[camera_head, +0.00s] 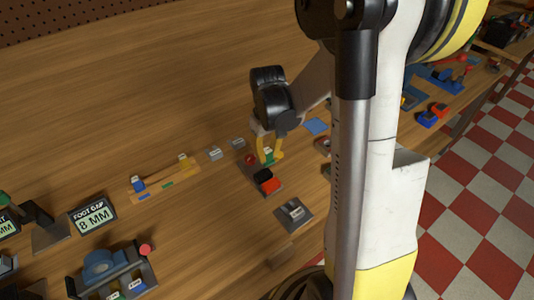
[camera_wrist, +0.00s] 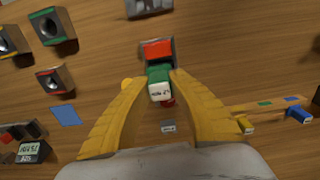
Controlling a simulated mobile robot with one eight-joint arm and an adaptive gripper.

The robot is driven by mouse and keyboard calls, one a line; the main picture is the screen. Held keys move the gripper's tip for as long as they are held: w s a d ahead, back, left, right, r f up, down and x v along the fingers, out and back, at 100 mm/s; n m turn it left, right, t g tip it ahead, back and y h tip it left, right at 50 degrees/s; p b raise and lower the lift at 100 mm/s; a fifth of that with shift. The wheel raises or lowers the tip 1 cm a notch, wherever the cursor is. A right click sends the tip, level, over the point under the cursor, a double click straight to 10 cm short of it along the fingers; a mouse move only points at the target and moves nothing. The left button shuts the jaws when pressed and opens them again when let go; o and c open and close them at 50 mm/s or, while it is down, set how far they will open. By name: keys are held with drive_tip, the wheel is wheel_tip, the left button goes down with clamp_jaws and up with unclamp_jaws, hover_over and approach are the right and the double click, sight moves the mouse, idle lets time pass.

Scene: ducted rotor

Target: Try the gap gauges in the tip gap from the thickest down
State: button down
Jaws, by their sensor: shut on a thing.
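My gripper (camera_head: 268,157) has yellow fingers and is shut on a green gap gauge with a white label. In the wrist view my gripper (camera_wrist: 158,88) holds this green gauge (camera_wrist: 159,74) between its fingertips. The gauge is over or at a dark base (camera_head: 249,165) with a red and black block; I cannot tell if they touch. A wooden gauge rack (camera_head: 165,184) lies to the left, bearing a blue gauge (camera_head: 138,184) and a yellow gauge (camera_head: 183,159). The rack (camera_wrist: 270,107) also shows at the right of the wrist view. I cannot make out the tip gap.
A sign reading 8 MM (camera_head: 93,215) and a fixture with a blue ring (camera_head: 100,264) stand at the left front. A grey plate (camera_head: 293,214) lies right of centre. Blocks with round holes (camera_wrist: 53,82) show in the wrist view. The back of the table is clear.

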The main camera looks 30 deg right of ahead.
drive_tip(key=shift+f+b, duration=2.65)
drive_tip(key=shift+f, duration=0.55)
drive_tip(key=shift+f+b, duration=1.4)
drive_tip(key=shift+b, duration=0.1)
drive_tip(key=shift+r, duration=0.2)
drive_tip(key=shift+r+p, duration=2.6)
drive_tip(key=shift+r, duration=0.8)
drive_tip(key=shift+w, duration=0.1)
